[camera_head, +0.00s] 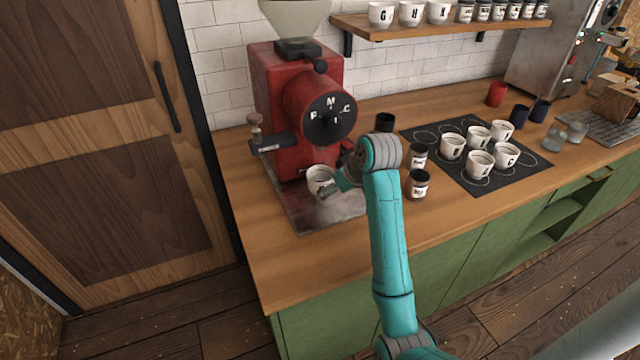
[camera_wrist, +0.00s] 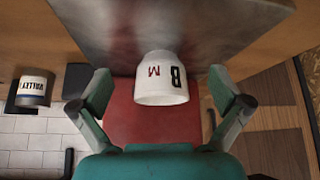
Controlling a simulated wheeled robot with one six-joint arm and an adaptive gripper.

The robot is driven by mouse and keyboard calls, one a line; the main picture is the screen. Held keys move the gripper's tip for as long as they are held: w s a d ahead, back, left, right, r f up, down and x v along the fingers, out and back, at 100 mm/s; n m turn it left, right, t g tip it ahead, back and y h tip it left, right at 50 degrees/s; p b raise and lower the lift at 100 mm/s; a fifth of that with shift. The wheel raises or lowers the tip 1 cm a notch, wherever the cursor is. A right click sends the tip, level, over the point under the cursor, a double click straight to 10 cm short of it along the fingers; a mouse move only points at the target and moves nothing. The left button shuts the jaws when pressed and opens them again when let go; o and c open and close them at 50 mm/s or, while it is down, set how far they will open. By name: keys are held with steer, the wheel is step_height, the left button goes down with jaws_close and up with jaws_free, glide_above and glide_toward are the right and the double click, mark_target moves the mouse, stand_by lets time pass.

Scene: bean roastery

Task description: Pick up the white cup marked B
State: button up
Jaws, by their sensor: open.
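The white cup (camera_head: 319,180) stands on the metal tray (camera_head: 302,216) under the red grinder. In the wrist view the white cup (camera_wrist: 160,88) shows a black B and a dark red M, appearing upside down. My gripper (camera_wrist: 160,82) is open, with one finger to each side of the cup and a visible gap on both sides. In the head view my gripper (camera_head: 343,181) is just right of the cup, partly hidden by my wrist. The cup's far side is hidden.
The red grinder (camera_head: 285,85) rises behind the cup. Dark labelled jars (camera_head: 418,184) stand right of my arm. A black mat (camera_head: 430,135) holds several lettered white cups (camera_head: 480,163). A shelf (camera_head: 420,35) hangs above. The counter front is clear.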

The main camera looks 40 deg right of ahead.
mark_target(321, 181)
steer(key=shift+w+d, duration=0.1)
steer(key=shift+w, duration=1.25)
steer(key=shift+w+d, duration=0.1)
steer(key=shift+w, duration=1.15)
steer(key=shift+x, duration=1.45)
steer(key=shift+s, duration=0.1)
steer(key=c, duration=1.4)
steer(key=shift+r, duration=0.25)
